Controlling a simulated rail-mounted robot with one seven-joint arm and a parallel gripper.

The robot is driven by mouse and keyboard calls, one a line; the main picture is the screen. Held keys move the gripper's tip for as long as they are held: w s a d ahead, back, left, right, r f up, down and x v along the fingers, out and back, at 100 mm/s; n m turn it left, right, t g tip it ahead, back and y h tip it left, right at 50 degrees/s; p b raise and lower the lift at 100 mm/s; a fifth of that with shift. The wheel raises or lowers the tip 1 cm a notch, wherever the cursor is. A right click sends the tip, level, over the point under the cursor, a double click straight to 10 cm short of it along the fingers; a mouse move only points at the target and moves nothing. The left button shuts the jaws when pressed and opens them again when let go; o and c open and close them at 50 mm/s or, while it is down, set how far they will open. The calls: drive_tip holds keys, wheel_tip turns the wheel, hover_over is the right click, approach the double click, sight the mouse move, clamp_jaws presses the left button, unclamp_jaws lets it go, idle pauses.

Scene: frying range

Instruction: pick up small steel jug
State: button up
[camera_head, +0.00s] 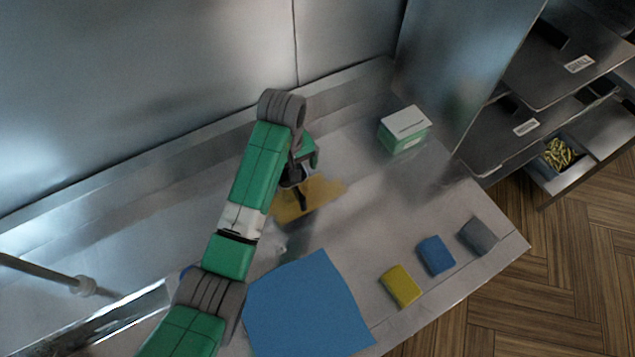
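My gripper (302,197) is at the middle of the steel counter, pointing down over a flat orange-brown patch (325,192). My green and grey arm reaches over the counter from the lower left and covers part of the view. I cannot clearly make out the small steel jug; a small pale metallic patch shows beside the dark gripper, but I cannot tell whether it is the jug. The fingers are small and dark, so whether they are open or shut is unclear.
A blue cloth (305,308) lies at the front. Yellow (401,286), blue (435,255) and grey (478,236) blocks line the right front edge. A green-white box (404,130) stands at the back right. An open drawer (570,170) is beyond. The counter's right middle is clear.

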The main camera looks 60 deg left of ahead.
sight(293, 184)
drive_tip(key=shift+s+f, duration=0.25)
drive_tip(key=shift+f, duration=1)
drive_tip(key=f, duration=0.5)
drive_tip(key=shift+w+a, duration=0.1)
drive_tip(key=shift+w, duration=0.25)
drive_tip(key=c, duration=1.1)
drive_tip(key=shift+c, duration=0.2)
drive_tip(key=shift+r, duration=0.4)
drive_tip(key=r, duration=0.2)
drive_tip(key=shift+s+d+r, duration=0.25)
drive_tip(key=shift+s+r, duration=0.05)
drive_tip(key=shift+r, duration=0.1)
drive_tip(key=s+d+r, duration=0.1)
drive_tip(key=s+d, duration=0.7)
drive_tip(key=s, duration=0.5)
drive_tip(key=shift+r, duration=0.2)
